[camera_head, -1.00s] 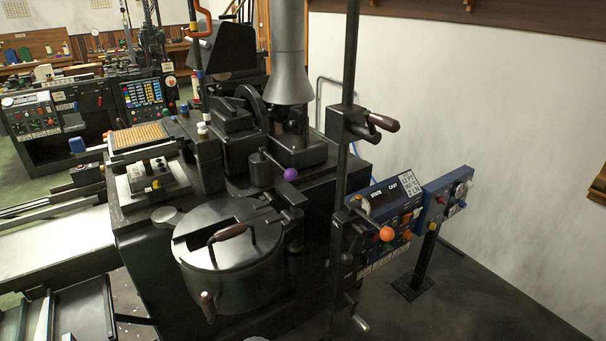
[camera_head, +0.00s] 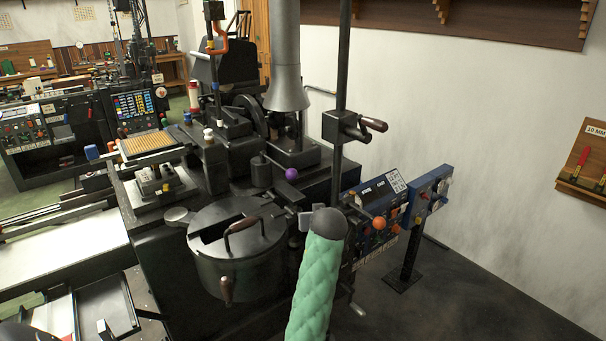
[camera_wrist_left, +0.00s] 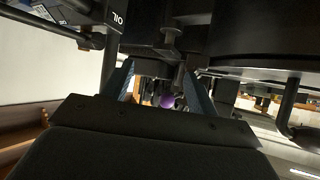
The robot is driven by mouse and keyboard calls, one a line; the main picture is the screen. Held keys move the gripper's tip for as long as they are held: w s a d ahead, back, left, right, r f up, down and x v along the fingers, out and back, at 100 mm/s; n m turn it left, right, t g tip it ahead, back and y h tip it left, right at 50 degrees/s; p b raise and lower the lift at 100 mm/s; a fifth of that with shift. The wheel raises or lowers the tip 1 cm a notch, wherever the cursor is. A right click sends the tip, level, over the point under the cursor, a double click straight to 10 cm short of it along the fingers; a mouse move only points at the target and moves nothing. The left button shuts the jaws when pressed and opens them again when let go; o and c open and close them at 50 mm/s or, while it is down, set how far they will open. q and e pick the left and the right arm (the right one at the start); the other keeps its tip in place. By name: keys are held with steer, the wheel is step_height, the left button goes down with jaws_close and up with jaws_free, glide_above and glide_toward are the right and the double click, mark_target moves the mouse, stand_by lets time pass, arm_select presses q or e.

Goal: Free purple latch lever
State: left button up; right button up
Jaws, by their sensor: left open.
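The purple ball knob (camera_head: 291,174) of the latch lever sits on a thin dark rod by a small dark cylinder (camera_head: 261,172), behind the round pot. In the left wrist view, which looks upside down, the purple knob (camera_wrist_left: 167,102) shows small between my fingers, some distance beyond them. My left gripper (camera_wrist_left: 160,74) is open and empty. In the head view, my green-sleeved left arm rises right of the pot; its dark rounded end mostly hides the left gripper (camera_head: 305,219), which is nearer than the knob. My right gripper is not in view.
The lidded black pot (camera_head: 236,268) with brown handles stands left of my arm. A vertical post (camera_head: 341,80) with a clamp handle (camera_head: 373,125) rises behind it. Blue control panels (camera_head: 378,195) and an orange knob (camera_head: 379,223) are to the right. Floor at lower right is clear.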

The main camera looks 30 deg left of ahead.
mark_target(289, 171)
arm_select(q)
steer(key=w+a+r+n+y, duration=0.1)
steer(key=w+a+n+y, duration=0.1)
steer(key=a, duration=0.1)
steer(key=w+a+r+n+y, duration=0.2)
steer(key=a+y, duration=0.1)
steer(key=w+a+r+n+y, duration=0.1)
steer(key=w+a+r+y, duration=0.1)
steer(key=w+a, duration=0.1)
steer(key=shift+w+a+r+n+t+y, duration=0.1)
steer(key=shift+a+n+t+y, duration=0.2)
steer(key=shift+n+t, duration=0.1)
steer(key=shift+w+a+p, duration=0.25)
steer(key=shift+p, duration=0.1)
steer(key=p+x, duration=0.3)
steer(key=x, duration=0.4)
steer(key=shift+w+a, duration=0.1)
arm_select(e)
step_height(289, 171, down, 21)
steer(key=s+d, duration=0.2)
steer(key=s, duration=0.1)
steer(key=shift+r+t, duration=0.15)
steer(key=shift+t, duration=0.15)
arm_select(q)
jaws_close()
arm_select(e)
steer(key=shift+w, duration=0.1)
